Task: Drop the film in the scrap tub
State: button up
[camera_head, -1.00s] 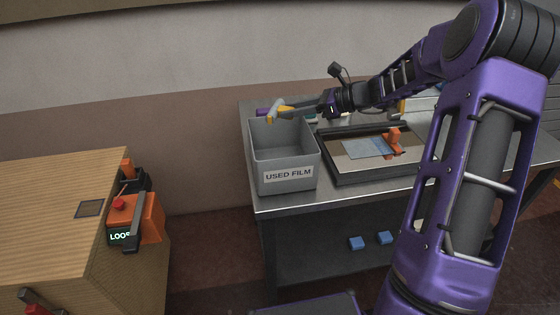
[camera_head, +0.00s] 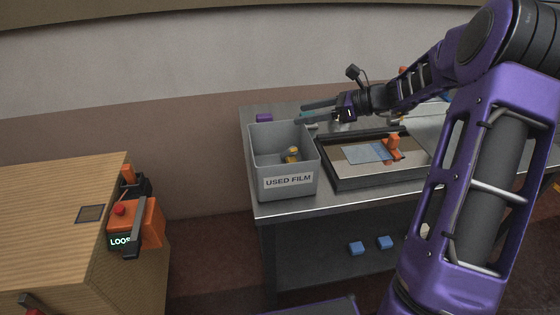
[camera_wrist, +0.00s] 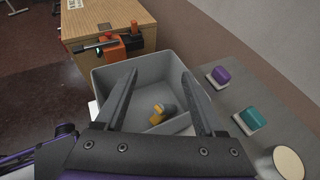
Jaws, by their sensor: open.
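The scrap tub (camera_head: 262,165) is a grey open box labelled "USED FILM" at the left end of the metal bench. A small yellow and grey item (camera_head: 292,155), seemingly the film, lies inside it. The wrist view shows the item (camera_wrist: 162,112) on the tub floor, beside a low inner ridge; its exact shape is unclear. My gripper (camera_head: 308,113) is open and empty, above the tub's far right side. In the wrist view its two fingers (camera_wrist: 158,74) are spread wide over the tub (camera_wrist: 108,80), apart from the item.
A black-framed tray (camera_head: 335,183) with a bluish sheet (camera_head: 368,150) and an orange piece (camera_head: 392,145) lies right of the tub. Purple (camera_wrist: 222,76) and teal (camera_wrist: 251,118) blocks stand beside the tub. A wooden cabinet (camera_head: 50,205) with an orange device (camera_head: 150,222) is at left.

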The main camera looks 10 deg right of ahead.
jog(key=p+v, duration=0.1)
jog(key=v, duration=1.2)
